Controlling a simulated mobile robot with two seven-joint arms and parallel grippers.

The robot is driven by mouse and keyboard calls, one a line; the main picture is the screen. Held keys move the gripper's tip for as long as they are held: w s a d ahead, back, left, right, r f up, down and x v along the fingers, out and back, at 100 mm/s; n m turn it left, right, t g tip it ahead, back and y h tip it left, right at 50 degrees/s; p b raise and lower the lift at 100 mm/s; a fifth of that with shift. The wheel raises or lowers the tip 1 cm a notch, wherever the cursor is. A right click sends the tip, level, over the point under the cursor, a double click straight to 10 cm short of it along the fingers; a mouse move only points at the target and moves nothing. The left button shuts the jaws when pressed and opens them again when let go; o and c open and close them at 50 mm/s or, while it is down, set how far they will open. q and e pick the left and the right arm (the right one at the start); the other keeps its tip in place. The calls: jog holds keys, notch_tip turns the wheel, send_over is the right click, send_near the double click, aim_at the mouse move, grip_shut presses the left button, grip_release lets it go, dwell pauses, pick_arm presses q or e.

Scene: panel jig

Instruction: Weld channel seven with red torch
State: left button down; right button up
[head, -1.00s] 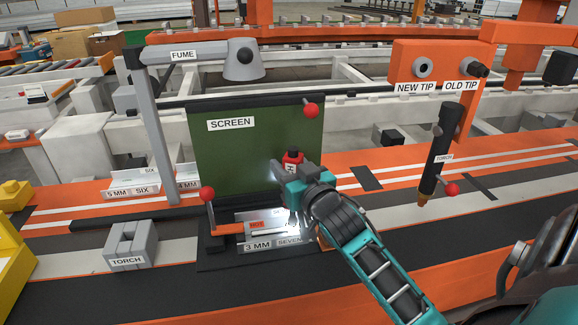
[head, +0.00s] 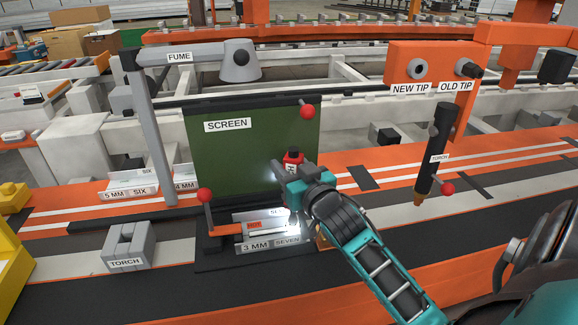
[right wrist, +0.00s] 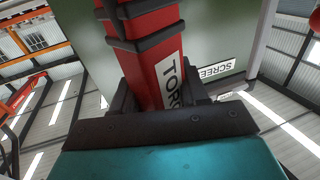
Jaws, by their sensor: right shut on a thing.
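The red torch (head: 292,158) is in my right gripper (head: 291,174), which is shut on it. Its red body and part of its label show close up in the right wrist view (right wrist: 155,65). Channel seven (head: 262,244), a grey piece marked 3 MM and SEVEN, lies on the dark fixture in front of the green screen (head: 250,150). A bright white glow shows at the channel's right part, below the gripper. The torch's tip is hidden by the gripper and glare. A HOT tag (head: 254,225) shows at the channel's left part. My left gripper is not in view.
A red-knobbed lever (head: 205,196) stands left of the channel. The grey torch rest (head: 128,243) is empty further left. A dark torch (head: 436,150) hangs at right under the tip holder (head: 430,65). The fume hood (head: 240,62) is above the screen. Channel six (head: 145,188) lies behind left.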

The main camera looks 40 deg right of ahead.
aim_at(296, 153)
jog(key=shift+s+d+p, duration=0.25)
jog(key=shift+d+p, duration=0.3)
jog(key=shift+p, duration=0.1)
dwell(1.4)
notch_tip(296, 153, up, 3)
jog(key=p, duration=0.3)
jog(key=shift+r, duration=0.2)
notch_tip(296, 153, up, 3)
jog(key=shift+d+r, duration=0.1)
jog(key=shift+d, duration=0.05)
dwell(1.4)
